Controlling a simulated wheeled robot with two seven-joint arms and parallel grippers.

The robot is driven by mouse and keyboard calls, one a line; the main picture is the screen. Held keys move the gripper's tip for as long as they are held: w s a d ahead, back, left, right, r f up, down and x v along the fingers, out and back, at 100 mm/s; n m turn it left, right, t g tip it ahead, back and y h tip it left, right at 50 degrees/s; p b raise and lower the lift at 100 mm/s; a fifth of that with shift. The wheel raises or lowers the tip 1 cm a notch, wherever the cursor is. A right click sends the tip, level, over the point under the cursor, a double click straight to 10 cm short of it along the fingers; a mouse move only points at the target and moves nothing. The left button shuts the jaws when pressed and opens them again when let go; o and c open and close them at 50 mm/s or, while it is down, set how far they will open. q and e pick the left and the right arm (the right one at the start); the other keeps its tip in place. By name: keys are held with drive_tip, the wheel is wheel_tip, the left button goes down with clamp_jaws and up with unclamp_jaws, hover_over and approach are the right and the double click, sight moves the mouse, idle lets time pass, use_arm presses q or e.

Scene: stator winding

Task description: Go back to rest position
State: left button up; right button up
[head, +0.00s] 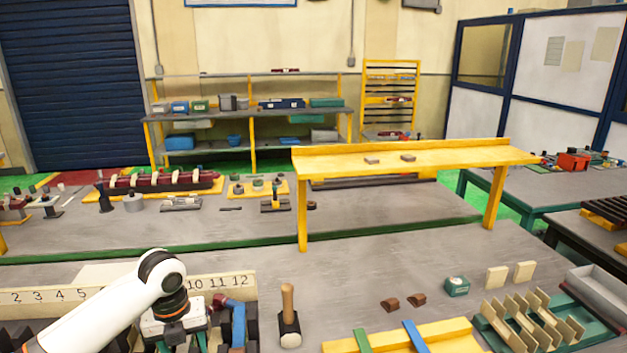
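My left arm reaches in from the lower left in the head view. My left gripper (177,340) points down at the bottom edge, in front of the numbered board (228,284). Its fingertips are cut off or hidden, so I cannot tell whether it is open or shut, or whether it holds anything. A blue and red curved part (238,318) lies just right of it, apparently beside dark blocks. My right gripper does not show.
A wooden-handled mallet (288,318) stands on the table right of my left gripper. Further right are a yellow board (440,338), a green rack with wooden slats (520,320) and a grey tray (600,290). A raised yellow shelf (400,164) spans behind. The middle right tabletop is fairly clear.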

use_arm(q)
drive_tip(key=s+d+f+n+t+h, duration=0.2)
drive_tip(key=s+d+f+n, duration=0.9)
drive_tip(key=s+d+n, duration=0.25)
drive_tip(key=s+a+n+t+y, duration=0.1)
drive_tip(key=s+a+n, duration=0.2)
drive_tip(key=s+n, duration=0.45)
drive_tip(key=s+a+n+y, duration=0.1)
drive_tip(key=s+a+n, duration=0.2)
drive_tip(key=s+n, duration=0.45)
wheel_tip(320, 180, down, 29)
drive_tip(key=g+b, duration=0.1)
drive_tip(key=b, duration=0.1)
drive_tip(key=s+a+f+g+b, duration=0.1)
drive_tip(key=s+a+f, duration=0.2)
drive_tip(key=s+f, duration=1.3)
drive_tip(key=shift+f, duration=0.4)
